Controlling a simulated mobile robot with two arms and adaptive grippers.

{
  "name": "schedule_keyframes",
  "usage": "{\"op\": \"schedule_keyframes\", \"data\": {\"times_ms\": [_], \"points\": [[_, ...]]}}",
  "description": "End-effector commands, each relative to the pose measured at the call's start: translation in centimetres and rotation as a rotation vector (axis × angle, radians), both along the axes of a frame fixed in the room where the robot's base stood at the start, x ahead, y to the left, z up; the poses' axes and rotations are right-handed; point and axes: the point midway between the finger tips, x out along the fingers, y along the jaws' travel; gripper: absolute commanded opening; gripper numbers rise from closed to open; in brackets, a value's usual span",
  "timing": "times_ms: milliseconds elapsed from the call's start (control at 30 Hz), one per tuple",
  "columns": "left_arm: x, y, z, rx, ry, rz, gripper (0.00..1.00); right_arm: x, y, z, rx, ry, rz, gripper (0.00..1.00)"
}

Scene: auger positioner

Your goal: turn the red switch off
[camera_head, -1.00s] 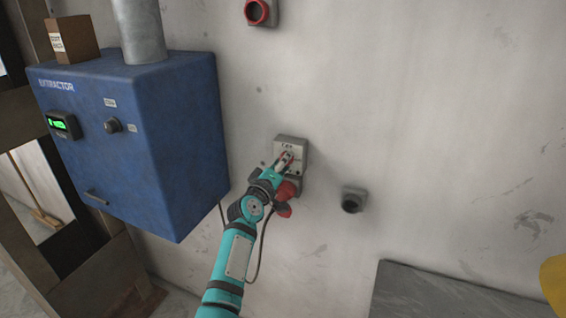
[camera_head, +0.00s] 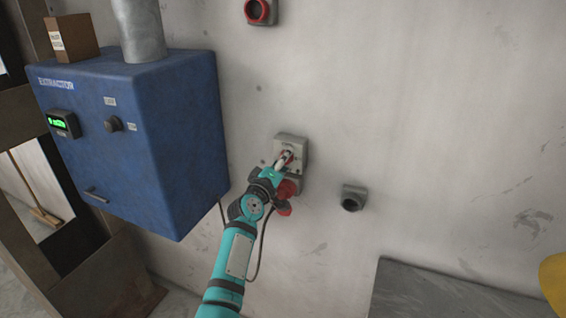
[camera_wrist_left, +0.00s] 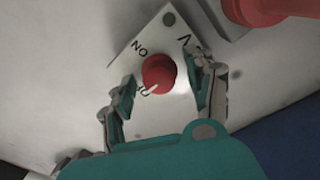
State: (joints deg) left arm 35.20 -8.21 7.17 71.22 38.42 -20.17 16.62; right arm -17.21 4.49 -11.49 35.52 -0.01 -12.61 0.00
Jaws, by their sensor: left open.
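The red switch is a round red knob (camera_wrist_left: 158,70) on a pale plate (camera_wrist_left: 128,62) of a grey wall box (camera_head: 293,142). In the left wrist view, the plate's lettering is upside down, with "ON" above left of the knob. A white mark on the knob points down left towards partly hidden lettering. My left gripper (camera_wrist_left: 162,80) is open, with one finger on each side of the knob. Gaps show beside the knob; contact is not clear. In the head view my left gripper (camera_head: 285,162) covers part of the box. My right gripper is not in view.
A red plug (camera_head: 289,187) sits directly below the switch box. A blue extractor cabinet (camera_head: 140,140) with a lit green display is on the left. A dark socket (camera_head: 353,199) is to the right and a red-ringed socket (camera_head: 259,11) is above. The wall between them is bare.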

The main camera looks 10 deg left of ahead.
Motion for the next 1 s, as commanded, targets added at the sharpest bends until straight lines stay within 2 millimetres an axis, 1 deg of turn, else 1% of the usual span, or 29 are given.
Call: {"op": "schedule_keyframes", "data": {"times_ms": [167,267,367,600,700,833,1000], "points": [[-0.3,0.1,0.0,0.001,-0.002,0.0,0.55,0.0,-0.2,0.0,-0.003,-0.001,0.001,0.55],[-1.3,0.2,-0.1,0.001,-0.001,0.0,0.55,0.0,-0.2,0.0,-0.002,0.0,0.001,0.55],[-2.8,0.5,-0.2,0.001,-0.001,0.001,0.55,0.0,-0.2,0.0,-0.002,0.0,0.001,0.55],[-7.8,1.6,-0.4,0.001,0.0,0.002,0.55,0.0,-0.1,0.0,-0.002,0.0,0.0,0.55],[-9.6,1.9,-0.5,0.0,0.0,0.001,0.55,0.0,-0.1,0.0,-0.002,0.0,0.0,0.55],[-11.0,2.2,-0.5,0.0,0.001,0.0,0.55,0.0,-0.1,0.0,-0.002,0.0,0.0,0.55],[-11.8,2.3,-0.5,0.0,0.0,-0.001,0.55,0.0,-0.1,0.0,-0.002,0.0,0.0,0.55]]}}
